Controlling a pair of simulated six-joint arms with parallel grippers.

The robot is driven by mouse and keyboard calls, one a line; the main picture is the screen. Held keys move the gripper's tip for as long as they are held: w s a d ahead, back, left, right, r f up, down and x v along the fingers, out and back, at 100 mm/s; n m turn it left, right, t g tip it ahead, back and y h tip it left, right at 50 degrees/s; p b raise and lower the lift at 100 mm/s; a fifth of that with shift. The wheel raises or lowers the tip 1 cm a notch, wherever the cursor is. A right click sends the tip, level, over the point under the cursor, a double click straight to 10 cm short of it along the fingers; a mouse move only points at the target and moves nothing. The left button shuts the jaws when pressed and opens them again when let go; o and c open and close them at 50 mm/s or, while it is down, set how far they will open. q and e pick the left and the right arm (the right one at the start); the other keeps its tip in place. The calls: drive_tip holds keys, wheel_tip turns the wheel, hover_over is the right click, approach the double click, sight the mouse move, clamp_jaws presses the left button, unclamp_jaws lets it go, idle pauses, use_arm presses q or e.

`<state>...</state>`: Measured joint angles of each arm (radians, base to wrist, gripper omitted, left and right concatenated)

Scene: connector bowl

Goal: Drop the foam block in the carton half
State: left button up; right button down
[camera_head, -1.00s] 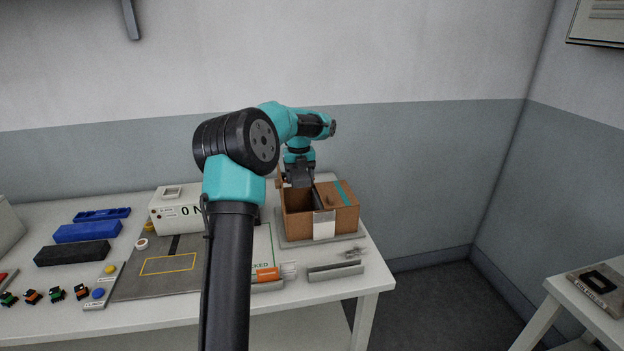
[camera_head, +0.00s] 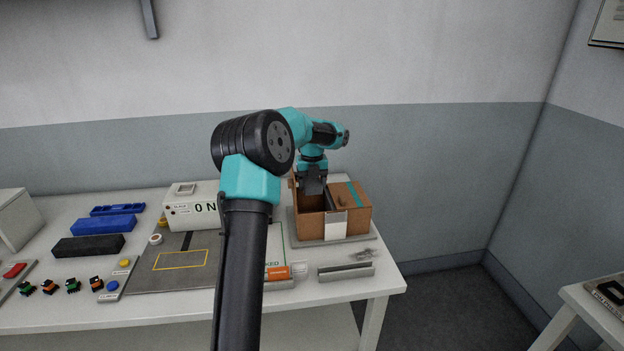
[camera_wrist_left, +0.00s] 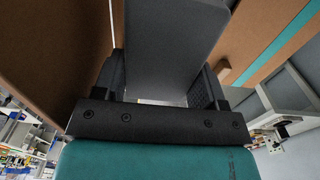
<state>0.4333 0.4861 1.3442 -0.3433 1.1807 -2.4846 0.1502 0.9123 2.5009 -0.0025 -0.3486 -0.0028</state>
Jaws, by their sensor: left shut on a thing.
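The brown carton (camera_head: 352,222) stands at the back right of the table, with its left half open at the top and its right half covered by a flap with a teal stripe. My left gripper (camera_head: 313,190) points down into the open half. It is shut on the dark grey foam block (camera_wrist_left: 175,40), which fills the space between the fingers in the left wrist view. In the head view, part of a dark slab (camera_head: 330,199) shows inside the open half, and the carton's front wall hides its lower end. My right gripper is not in view.
A white box (camera_head: 190,212) marked "ON" stands left of the carton. A grey mat (camera_head: 165,275) lies in front of it. Blue and black blocks lie further left. A grey metal channel (camera_head: 345,271) lies before the carton. My left arm crosses the middle.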

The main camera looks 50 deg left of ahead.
use_arm(q)
drive_tip(key=shift+f, duration=1.25)
drive_tip(key=o, duration=1)
wheel_tip(320, 180, up, 18)
drive_tip(key=shift+f, duration=0.25)
